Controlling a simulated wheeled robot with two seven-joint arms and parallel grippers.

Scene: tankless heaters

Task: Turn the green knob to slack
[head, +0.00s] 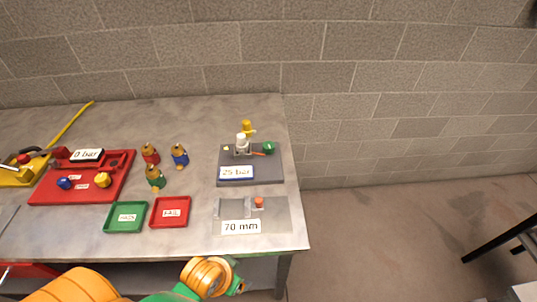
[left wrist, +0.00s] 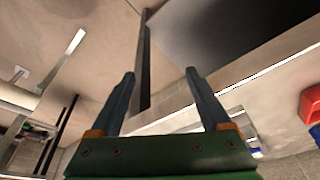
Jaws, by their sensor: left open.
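The green knob (head: 268,147) sits on the right side of a small fixture on a dark grey base (head: 265,173) near the right end of the table. A sign reading 25 bar (head: 237,173) stands at the front of this base. A red-orange pointer (head: 259,154) lies beside the knob. My left gripper (left wrist: 165,88) is open and empty in the left wrist view, its two fingers apart. In the head view my left arm's end is low at the front edge of the table, well short of the knob. My right gripper is not in view.
A white knob (head: 242,140) and a yellow part (head: 248,127) stand close to the green knob. A 70 mm plate (head: 280,215) lies in front. Green (head: 107,226) and red (head: 186,213) trays, several small valves and a red 0 bar board (head: 119,180) are to the left.

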